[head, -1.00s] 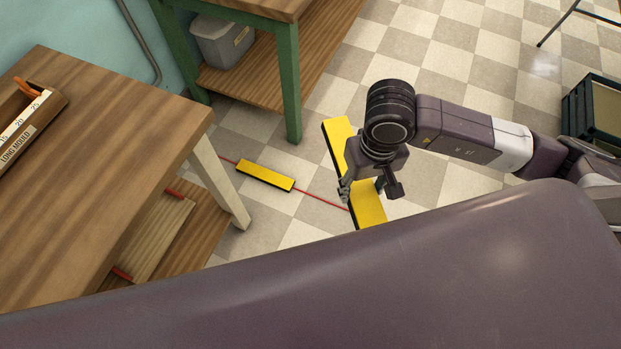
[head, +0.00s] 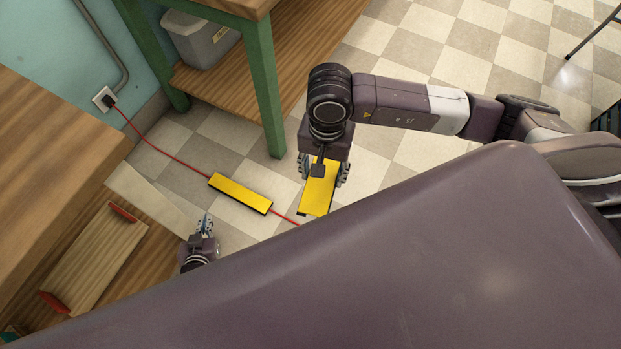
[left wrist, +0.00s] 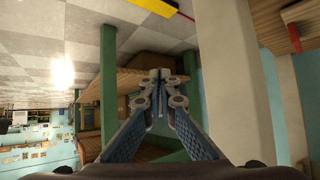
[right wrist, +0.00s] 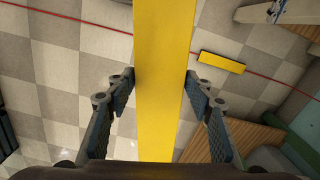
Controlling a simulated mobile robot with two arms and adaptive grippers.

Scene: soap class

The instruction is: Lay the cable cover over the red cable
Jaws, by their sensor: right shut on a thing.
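My right gripper (head: 324,172) is shut on a long yellow cable cover (head: 316,197) and holds it above the floor. In the right wrist view the cover (right wrist: 164,60) runs between the fingers, crossing in front of the red cable (right wrist: 80,19). In the head view the red cable (head: 160,150) runs from a wall socket under a second yellow cover (head: 240,193) lying on the floor. It goes on to the lower right until my body hides it. My left gripper (head: 205,222) is near the left table's leg; its fingertips meet, empty, in the left wrist view (left wrist: 160,75).
A wooden table (head: 50,150) with a low shelf holding a wooden tray (head: 95,255) stands at left. A green-legged table (head: 265,95) with a grey bin (head: 205,40) stands behind the floor cover. Open checkered floor (head: 430,50) lies at upper right.

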